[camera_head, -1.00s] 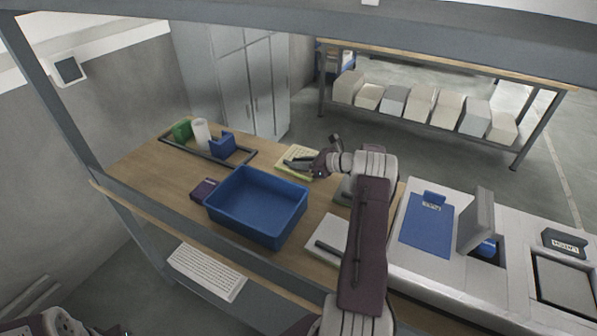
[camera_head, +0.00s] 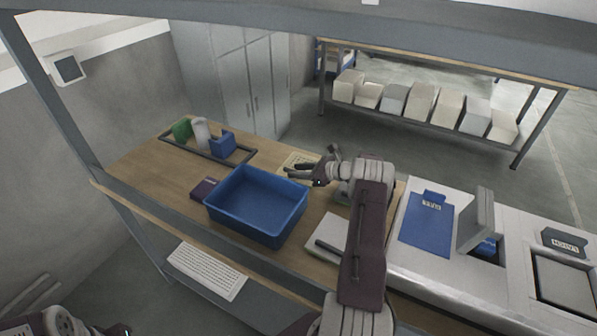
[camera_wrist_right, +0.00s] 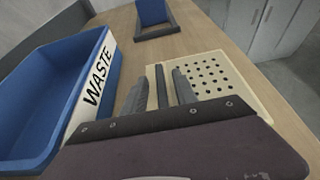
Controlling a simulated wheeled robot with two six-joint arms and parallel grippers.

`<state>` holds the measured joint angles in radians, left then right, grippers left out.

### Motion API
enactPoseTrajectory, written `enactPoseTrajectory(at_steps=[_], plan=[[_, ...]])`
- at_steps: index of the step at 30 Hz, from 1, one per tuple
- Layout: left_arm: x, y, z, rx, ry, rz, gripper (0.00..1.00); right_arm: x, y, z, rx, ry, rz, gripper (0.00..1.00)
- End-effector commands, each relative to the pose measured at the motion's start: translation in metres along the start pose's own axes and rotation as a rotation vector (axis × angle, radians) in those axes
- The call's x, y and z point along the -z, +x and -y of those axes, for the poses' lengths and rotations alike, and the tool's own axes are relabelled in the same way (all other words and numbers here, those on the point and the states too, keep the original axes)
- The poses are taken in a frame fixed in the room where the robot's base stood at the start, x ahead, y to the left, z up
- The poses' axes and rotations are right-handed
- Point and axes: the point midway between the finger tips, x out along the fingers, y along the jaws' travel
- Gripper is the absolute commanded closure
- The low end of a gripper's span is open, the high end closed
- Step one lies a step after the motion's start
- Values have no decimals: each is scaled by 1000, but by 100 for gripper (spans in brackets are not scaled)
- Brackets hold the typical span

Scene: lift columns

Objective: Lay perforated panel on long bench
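The perforated panel (camera_head: 299,160) is a cream sheet with rows of round holes and a raised rim. It lies on the wooden bench (camera_head: 172,176) behind the blue bin. In the right wrist view the panel (camera_wrist_right: 228,82) lies flat just beyond my fingers, partly hidden by them. My right gripper (camera_head: 291,174) is above the bench at the panel's near side. In the right wrist view its fingers (camera_wrist_right: 158,92) look apart, with nothing held between them. Only a bit of my left arm shows at the bottom left; its fingers are out of view.
The blue bin (camera_head: 214,207), marked WASTE in the wrist view, stands left of my right gripper. A dark frame (camera_head: 176,143) holds green, white and blue items at the back left. A white counter with a blue board (camera_head: 425,222) adjoins on the right.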

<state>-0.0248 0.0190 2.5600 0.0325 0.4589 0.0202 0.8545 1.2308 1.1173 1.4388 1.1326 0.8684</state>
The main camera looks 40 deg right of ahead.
Motion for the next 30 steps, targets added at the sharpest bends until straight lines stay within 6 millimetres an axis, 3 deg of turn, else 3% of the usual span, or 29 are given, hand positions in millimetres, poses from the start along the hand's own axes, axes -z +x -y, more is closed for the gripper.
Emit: enactPoseTrajectory(at_steps=[2, 9, 15, 20, 30], plan=[[0, 0, 0, 0, 0, 0, 100, -1, -8, 1, 2, 0, 1, 66], [-1, 6, 0, 0, 0, 0, 100, -1, -68, 2, 6, 0, 1, 66], [-1, 8, 0, 0, 0, 0, 100, -1, -108, 1, 3, 0, 1, 66], [-1, 9, 0, 0, 0, 0, 100, -1, -120, 0, 0, 0, 0, 66], [-1, 9, 0, 0, 0, 0, 100, -1, -121, 0, 0, 0, 0, 66]])
